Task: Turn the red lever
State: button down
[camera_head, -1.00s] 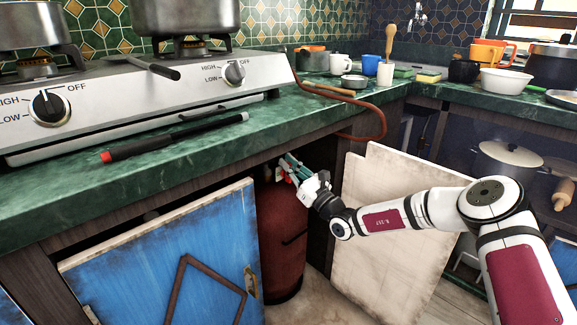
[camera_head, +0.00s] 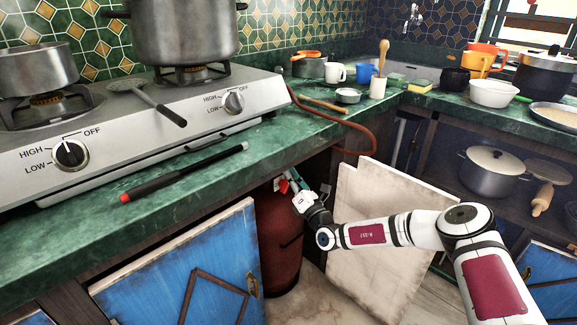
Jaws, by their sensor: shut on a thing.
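A dark red gas cylinder (camera_head: 278,240) stands inside the open cabinet under the green counter. The red lever (camera_head: 282,186) shows as a small red patch near its top, mostly hidden by my gripper. My gripper (camera_head: 290,181) reaches in from the right, at the top of the cylinder. Its teal fingers are shut on the red lever. The lever's exact angle is too small and covered to tell. A red hose (camera_head: 352,130) hangs over the counter edge and runs down into the cabinet.
A blue door (camera_head: 190,270) stands open at left and a pale door (camera_head: 385,225) at right, close to my arm. The hotplate (camera_head: 150,125) with pots and a black-and-red lighter (camera_head: 185,172) are on the counter (camera_head: 85,215) above.

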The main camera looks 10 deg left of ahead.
jog(key=shift+w+d+f+m+g+h+p, duration=0.15)
jog(key=shift+f+m+h+p, duration=0.45)
jog(key=shift+m+p, duration=1.05)
jog(key=shift+w+d+f+m+g+h+p, duration=0.1)
jog(key=shift+w+f+m+g+h+p, duration=0.15)
jog(key=shift+m+h+p, duration=1.3)
jog(key=shift+w+d+f+m+g+y+p, duration=0.15)
jog(key=shift+f+m+p, duration=0.5)
jog(key=shift+m, duration=1.85)
jog(key=shift+r+p, duration=0.15)
jog(key=shift+p, duration=0.15)
jog(key=c, duration=1.7)
grip_release()
jog(key=v, duration=1.2)
jog(key=shift+a+r, duration=0.1)
